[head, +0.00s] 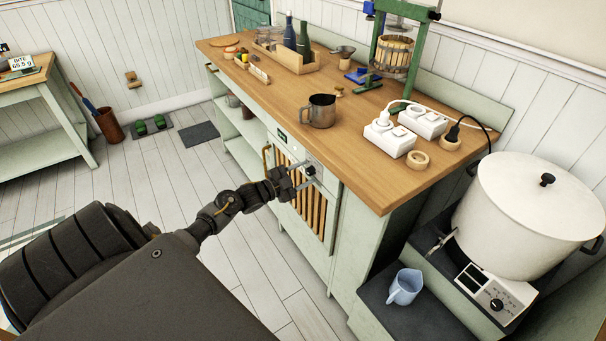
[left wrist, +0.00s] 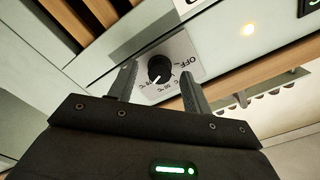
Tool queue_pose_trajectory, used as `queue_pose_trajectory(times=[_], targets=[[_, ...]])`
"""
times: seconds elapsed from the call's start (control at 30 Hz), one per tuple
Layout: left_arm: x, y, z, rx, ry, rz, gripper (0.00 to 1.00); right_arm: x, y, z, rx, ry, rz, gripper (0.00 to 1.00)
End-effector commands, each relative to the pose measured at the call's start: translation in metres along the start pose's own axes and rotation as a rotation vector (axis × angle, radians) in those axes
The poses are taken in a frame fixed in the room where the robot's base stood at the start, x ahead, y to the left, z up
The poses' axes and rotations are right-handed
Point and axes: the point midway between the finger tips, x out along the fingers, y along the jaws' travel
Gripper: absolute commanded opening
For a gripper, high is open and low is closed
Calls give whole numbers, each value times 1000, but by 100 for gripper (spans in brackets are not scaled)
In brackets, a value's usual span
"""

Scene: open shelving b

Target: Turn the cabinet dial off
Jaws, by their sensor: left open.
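The cabinet dial is a black round knob (left wrist: 158,69) with a white pointer line, on a pale plate marked "OFF" and temperatures in °C. In the left wrist view it sits between the two fingers of my left gripper (left wrist: 160,85), which are open on either side of it. I cannot tell whether either finger touches it. In the head view my left gripper (head: 302,178) is at the upper front of the green cabinet (head: 345,215), by the dial (head: 310,170), partly hiding its plate. The pointer appears turned away from "OFF". My right gripper is not in view.
A small dark display (head: 281,135) and a slatted door (head: 308,211) are on the cabinet front. The wooden worktop (head: 350,155) above holds a metal mug (head: 320,111) and power strips (head: 390,137). A large pot (head: 530,205) stands at right.

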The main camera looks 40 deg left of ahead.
Motion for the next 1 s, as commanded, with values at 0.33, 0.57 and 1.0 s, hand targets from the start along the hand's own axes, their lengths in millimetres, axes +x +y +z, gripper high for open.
queue_pose_trajectory(times=[0.33, 0.57, 1.0], targets=[[2, 1, 0, 0, 0, 1, 43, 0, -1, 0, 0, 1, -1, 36], [2, 0, 0, 0, 0, 1, 13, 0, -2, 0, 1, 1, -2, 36], [2, 0, -1, -78, 1, 1, 5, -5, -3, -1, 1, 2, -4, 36]])
